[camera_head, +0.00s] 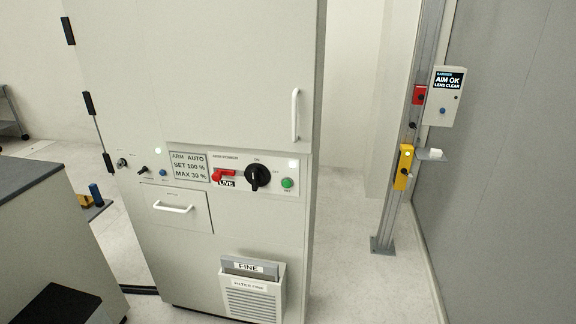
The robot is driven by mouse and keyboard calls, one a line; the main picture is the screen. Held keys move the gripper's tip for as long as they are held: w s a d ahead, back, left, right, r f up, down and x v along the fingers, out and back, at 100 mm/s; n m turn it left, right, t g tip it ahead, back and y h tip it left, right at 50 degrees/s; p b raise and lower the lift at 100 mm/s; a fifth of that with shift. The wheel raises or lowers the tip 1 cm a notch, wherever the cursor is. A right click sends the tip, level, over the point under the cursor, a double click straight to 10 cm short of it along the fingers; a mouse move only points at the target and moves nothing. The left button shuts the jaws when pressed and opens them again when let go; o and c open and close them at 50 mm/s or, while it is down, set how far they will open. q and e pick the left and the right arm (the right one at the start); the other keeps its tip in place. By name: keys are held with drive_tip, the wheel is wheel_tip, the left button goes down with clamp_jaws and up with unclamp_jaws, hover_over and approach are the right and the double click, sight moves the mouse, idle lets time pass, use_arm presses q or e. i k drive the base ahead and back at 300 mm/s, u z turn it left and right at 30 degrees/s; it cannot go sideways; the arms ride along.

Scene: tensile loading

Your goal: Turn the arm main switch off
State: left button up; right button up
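The arm power panel (205,167) is on the front of a tall light grey cabinet (200,80). Its main switch (257,178) is a black rotary knob with ON marked above and OFF to its upper right; the white line on the knob is near vertical, toward ON. A red handle (221,174) with a LIVE label (227,184) sits to the left of the knob. A green button (287,183) and a lit white lamp (294,163) are to its right. A display (189,166) reads ARM AUTO, SET 100 %, MAX 30 %. Neither gripper shows.
The cabinet has a vertical door handle (295,115), a drawer handle (173,207) and a FILTER FINE holder (252,290) low down. A metal post (408,130) with a yellow device (403,167) and an AIM OK box (443,97) stands right. A grey-topped bench (40,185) is left.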

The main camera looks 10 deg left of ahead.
sight(257, 178)
drive_tip(key=u, duration=0.55)
drive_tip(key=i, duration=1.05)
drive_tip(key=u, duration=1.05)
